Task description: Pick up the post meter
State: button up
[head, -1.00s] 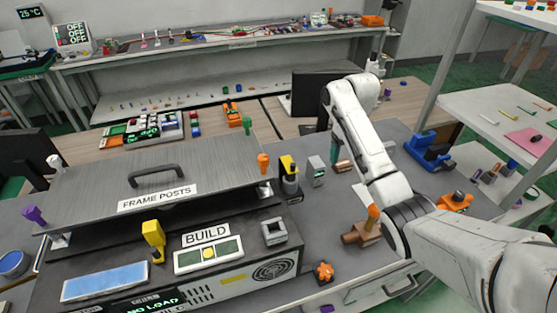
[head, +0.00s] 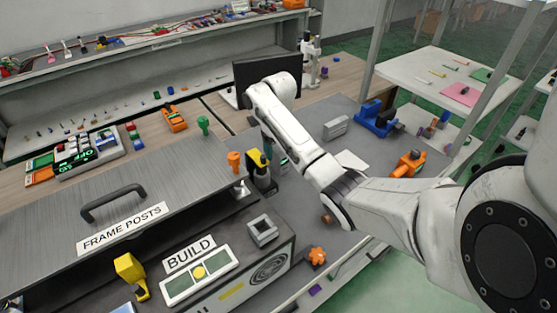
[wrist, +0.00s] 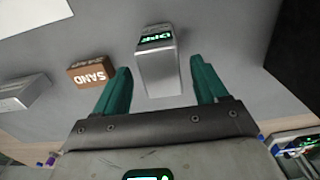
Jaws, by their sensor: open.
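The likely post meter, a small silver-grey box with a lit green display (wrist: 160,68), stands in the wrist view on the grey bench top. My gripper (wrist: 161,70) is open, with one green finger to each side of the box in the picture. I see no clear contact, and how far the fingers are above or around it is hard to tell. In the head view my arm hides the box, and only a bit of green finger (head: 284,162) shows beside the wrist.
A brown SAND block (wrist: 91,73) and a grey block (wrist: 24,95) lie left of the meter. A yellow-and-black tool (head: 262,172) stands near my gripper. The FRAME POSTS case (head: 140,205) and BUILD panel (head: 200,272) are at left; a blue fixture (head: 375,118) is at right.

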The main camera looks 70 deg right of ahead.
jog(key=shift+s+a+f+p, duration=0.1)
jog(key=shift+a+f+p, duration=0.1)
jog(key=shift+f, duration=0.95)
jog(key=shift+s+a+f+p, duration=0.1)
jog(key=shift+f+p, duration=0.1)
jog(key=shift+f, duration=0.9)
jog(key=shift+d, duration=0.1)
jog(key=c, duration=1.3)
jog(key=shift+o, duration=0.2)
notch_tip(320, 180, up, 10)
jog(key=shift+r+p, duration=0.1)
jog(key=shift+p, duration=0.25)
